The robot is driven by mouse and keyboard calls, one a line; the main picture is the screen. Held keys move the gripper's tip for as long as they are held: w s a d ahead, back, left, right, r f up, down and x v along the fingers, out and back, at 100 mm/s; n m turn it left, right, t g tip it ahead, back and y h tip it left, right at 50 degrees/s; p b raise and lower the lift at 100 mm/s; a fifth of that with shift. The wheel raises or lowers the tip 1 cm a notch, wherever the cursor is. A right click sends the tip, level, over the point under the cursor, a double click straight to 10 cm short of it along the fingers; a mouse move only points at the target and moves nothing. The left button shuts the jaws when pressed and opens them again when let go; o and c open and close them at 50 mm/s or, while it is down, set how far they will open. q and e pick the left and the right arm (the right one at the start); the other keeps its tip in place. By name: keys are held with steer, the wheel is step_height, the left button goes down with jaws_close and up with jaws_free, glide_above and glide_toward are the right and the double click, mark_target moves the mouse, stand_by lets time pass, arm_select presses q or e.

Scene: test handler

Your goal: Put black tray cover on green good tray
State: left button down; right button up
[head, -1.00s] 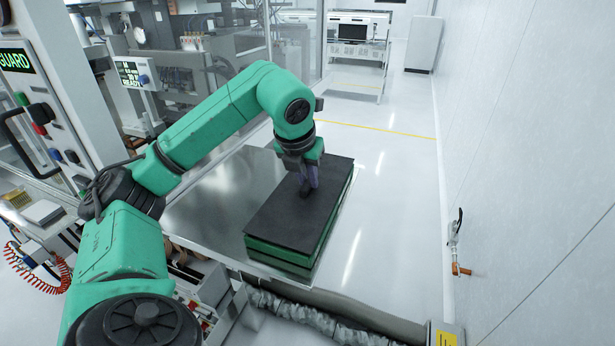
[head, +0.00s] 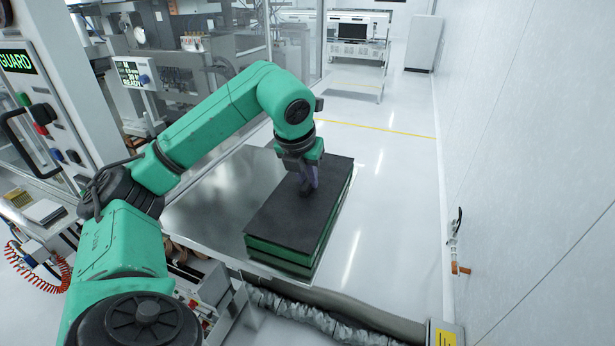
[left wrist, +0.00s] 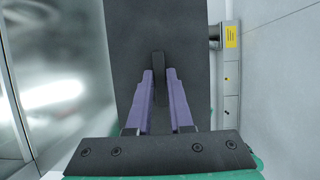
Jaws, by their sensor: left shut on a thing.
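The black tray cover (head: 279,221) is a flat dark plate lying on top of the green good tray (head: 284,253), roughly lined up with its edges. The tray sits in a stack at the right end of the metal table. My left gripper (head: 307,190) points down over the cover's middle. In the left wrist view the gripper's purple fingers (left wrist: 160,78) are shut on a small raised black handle of the cover (left wrist: 134,30). Whether the cover fully rests on the tray or hangs slightly above it is hard to tell. My right gripper is not in view.
The metal table (head: 205,205) is bare to the left of the stack. A machine with a control panel (head: 42,110) stands at the left. A white wall (head: 540,150) runs along the right, with open floor between.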

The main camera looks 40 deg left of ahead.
arm_select(q)
steer(key=shift+f+b, duration=0.5)
steer(key=shift+f, duration=0.15)
stand_by(0.4)
stand_by(0.4)
steer(key=c, duration=1)
jaws_free()
step_height(320, 180, up, 2)
steer(key=shift+r+p, duration=0.1)
steer(key=shift+p, duration=1.05)
